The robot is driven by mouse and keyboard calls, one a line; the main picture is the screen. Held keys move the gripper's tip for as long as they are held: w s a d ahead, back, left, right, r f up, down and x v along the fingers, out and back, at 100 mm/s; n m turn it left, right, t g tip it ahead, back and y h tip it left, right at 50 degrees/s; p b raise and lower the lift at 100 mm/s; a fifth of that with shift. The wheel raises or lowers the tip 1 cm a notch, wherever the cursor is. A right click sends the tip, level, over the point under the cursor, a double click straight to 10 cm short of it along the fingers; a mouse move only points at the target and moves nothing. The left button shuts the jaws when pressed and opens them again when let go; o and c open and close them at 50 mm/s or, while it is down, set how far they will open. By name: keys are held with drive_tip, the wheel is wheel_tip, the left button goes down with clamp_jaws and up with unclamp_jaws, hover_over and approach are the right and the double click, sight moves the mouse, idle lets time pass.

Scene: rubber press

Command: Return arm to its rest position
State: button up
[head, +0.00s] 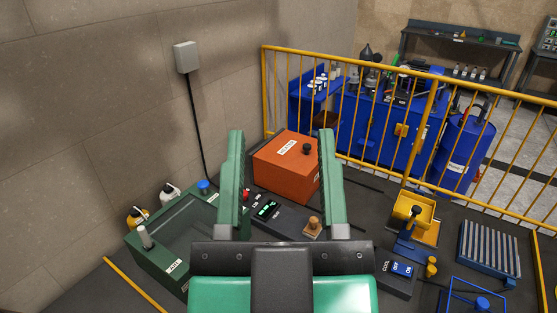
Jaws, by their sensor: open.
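My gripper (281,140) is in the lower middle of the head view. Its two green fingers stand upright and wide apart, open, with nothing held between them. An orange box with a white label and a black knob (287,165) shows in the gap between the fingers, farther back on the bench. I cannot tell how far the fingers are from the box. The rest of my arm is mostly outside the picture.
A dark green open tank (150,247) stands at left, by the wall. A black control panel (268,212) sits before the orange box. A yellow railing (350,77) runs behind.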

drive_tip(key=shift+s+a+r, duration=0.1)
drive_tip(key=shift+s+r, duration=0.45)
drive_tip(key=shift+s, duration=0.05)
wheel_tip(320, 180, up, 26)
drive_tip(key=p, duration=2.5)
drive_tip(key=shift+f, duration=0.2)
drive_tip(key=shift+a, duration=0.1)
